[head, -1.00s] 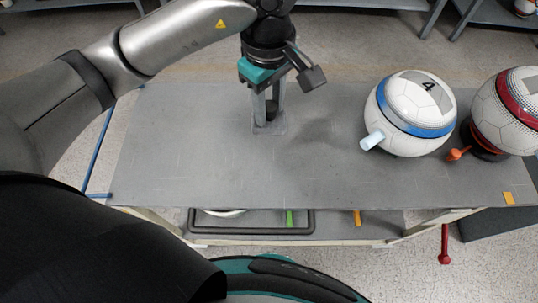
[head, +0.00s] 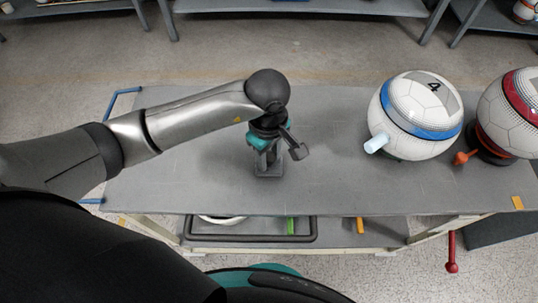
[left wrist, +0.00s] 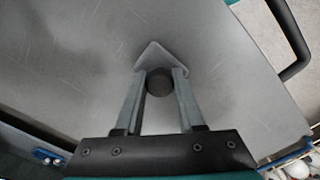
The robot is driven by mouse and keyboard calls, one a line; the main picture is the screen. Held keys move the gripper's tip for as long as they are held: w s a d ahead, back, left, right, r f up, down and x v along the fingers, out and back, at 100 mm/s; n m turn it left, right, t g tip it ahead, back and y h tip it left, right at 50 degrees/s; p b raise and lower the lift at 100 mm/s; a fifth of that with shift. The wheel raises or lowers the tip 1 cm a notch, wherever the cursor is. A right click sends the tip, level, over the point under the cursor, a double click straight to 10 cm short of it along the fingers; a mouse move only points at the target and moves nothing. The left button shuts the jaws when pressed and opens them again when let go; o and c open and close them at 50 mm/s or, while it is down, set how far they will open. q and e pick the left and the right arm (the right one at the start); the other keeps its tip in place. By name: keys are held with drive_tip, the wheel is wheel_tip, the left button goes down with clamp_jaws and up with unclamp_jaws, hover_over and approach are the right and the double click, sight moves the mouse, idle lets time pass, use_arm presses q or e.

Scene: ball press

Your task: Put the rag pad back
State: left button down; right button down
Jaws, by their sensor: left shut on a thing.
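The rag pad (head: 268,171) is a small grey square with a dark round knob on top. My left gripper (head: 267,160) comes down from above and is shut on the knob. In the left wrist view the dark knob sits between the two fingertips (left wrist: 159,83), and a corner of the grey rag pad (left wrist: 162,55) shows beyond them. The pad is at or just above the grey tabletop (head: 180,165); I cannot tell whether it touches. My right gripper is not in view.
A white ball with a blue band (head: 420,112) and a white ball with a red band (head: 512,110) stand at the right of the table. The table's left part is clear.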

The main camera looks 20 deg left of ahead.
sight(269, 157)
use_arm(q)
drive_tip(key=shift+f, duration=0.15)
drive_tip(key=c, duration=0.5)
unclamp_jaws()
drive_tip(key=shift+r, duration=0.5)
wheel_tip(269, 157, up, 12)
drive_tip(key=shift+s+f+p, duration=0.1)
drive_tip(key=shift+f+p, duration=0.15)
drive_tip(key=shift+p, duration=0.7)
